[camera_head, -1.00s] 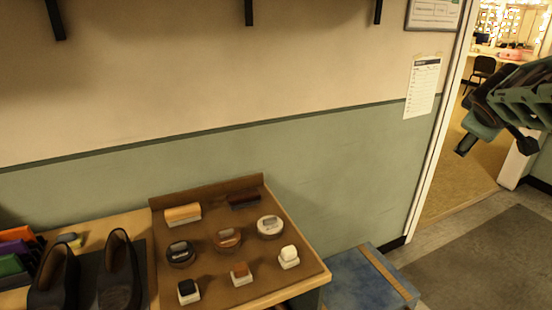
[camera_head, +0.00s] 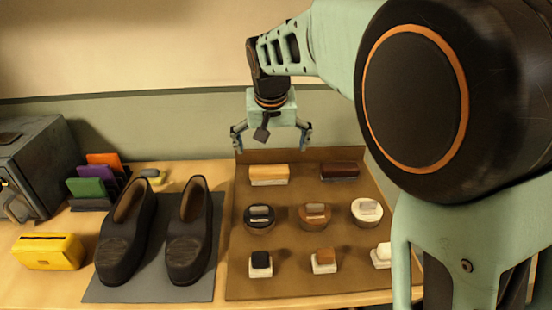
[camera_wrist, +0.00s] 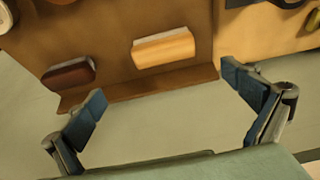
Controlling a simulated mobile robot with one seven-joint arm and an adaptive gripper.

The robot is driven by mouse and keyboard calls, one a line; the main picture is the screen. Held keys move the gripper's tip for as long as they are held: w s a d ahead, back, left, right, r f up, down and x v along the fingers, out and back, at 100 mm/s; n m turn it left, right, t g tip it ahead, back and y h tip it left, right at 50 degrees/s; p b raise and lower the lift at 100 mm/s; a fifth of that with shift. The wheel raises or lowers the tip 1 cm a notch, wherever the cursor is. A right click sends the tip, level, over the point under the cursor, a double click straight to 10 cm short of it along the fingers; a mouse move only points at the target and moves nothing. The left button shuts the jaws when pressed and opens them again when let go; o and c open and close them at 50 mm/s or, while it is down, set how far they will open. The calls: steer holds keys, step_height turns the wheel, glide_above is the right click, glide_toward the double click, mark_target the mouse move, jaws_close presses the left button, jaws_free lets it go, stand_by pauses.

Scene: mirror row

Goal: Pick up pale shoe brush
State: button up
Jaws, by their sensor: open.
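The pale shoe brush (camera_head: 268,174) has a light wooden back and pale bristles. It lies at the back left of the brown tray (camera_head: 290,285). In the wrist view the brush (camera_wrist: 163,49) sits near the top middle, beyond the fingertips and between their lines. My gripper (camera_head: 271,143) is open and empty, above the tray's back edge and behind the brush. In the wrist view its two blue fingers (camera_wrist: 170,95) are spread wide, with only the tray edge and wall between them.
A dark brush (camera_head: 339,171) lies to the right of the pale one. Several polish tins (camera_head: 314,215) and small daubers (camera_head: 261,263) fill the tray's front. Black shoes (camera_head: 187,232), a yellow box (camera_head: 49,251) and a card rack (camera_head: 92,194) stand left. The wall is close behind.

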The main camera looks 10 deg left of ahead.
mark_target(269, 169)
steer(key=f, duration=0.1)
steer(key=a+f, duration=0.1)
steer(key=f, duration=0.1)
steer(key=w+f, duration=0.1)
steer(key=f, duration=0.1)
steer(key=shift+a, duration=0.35)
steer(key=x, duration=0.6)
steer(key=shift+w+d+r+b, duration=0.15)
steer(key=shift+w+d+b, duration=0.1)
steer(key=shift+w+b, duration=0.15)
steer(key=shift+r, duration=0.1)
steer(key=c, duration=1.3)
